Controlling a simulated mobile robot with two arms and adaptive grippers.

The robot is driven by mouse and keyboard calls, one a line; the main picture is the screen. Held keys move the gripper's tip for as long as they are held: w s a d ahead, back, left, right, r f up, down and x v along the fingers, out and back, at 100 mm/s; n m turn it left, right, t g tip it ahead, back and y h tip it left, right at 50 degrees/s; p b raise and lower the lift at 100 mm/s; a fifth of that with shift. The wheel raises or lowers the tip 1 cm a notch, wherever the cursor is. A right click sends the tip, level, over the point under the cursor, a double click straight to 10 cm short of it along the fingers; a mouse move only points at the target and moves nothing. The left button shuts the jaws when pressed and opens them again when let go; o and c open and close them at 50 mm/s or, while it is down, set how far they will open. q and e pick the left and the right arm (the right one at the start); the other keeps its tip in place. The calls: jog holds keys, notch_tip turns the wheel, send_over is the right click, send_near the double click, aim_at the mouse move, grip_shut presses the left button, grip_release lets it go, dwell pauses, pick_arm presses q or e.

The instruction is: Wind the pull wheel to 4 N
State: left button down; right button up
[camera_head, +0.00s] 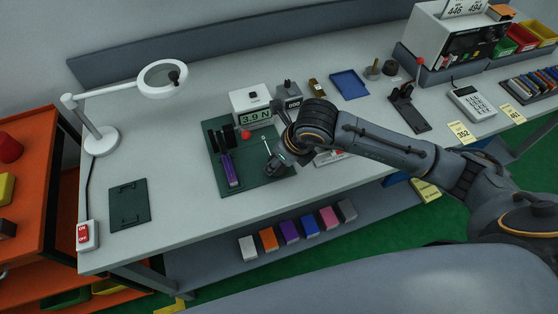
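A white gauge box (251,104) at the back of the dark green mat (217,128) has a display reading 3.9 N. A red knob (246,135) sits in front of it. A dark fixture with a purple strip (231,170) stands on the left part of the mat. A thin pale rod (266,146) rises beside my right gripper (279,160). That gripper is low over the mat's right part; its fingers are small and dark, and I cannot tell whether they are open or shut. I cannot make out the pull wheel; the gripper and wrist cover that area. My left gripper is out of view.
A grey box (288,94) stands right of the gauge, with a blue tray (349,85) beyond. A magnifier lamp (102,139) stands at left, near a dark green plate (129,204). A black stand (408,108) and calculator (473,104) are at right.

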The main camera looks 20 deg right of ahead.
jog(key=shift+m, duration=0.4)
jog(key=o, duration=1.2)
jog(key=shift+c, duration=0.2)
jog(key=v, duration=1.2)
jog(key=shift+s+a, duration=0.1)
jog(key=shift+a, duration=0.05)
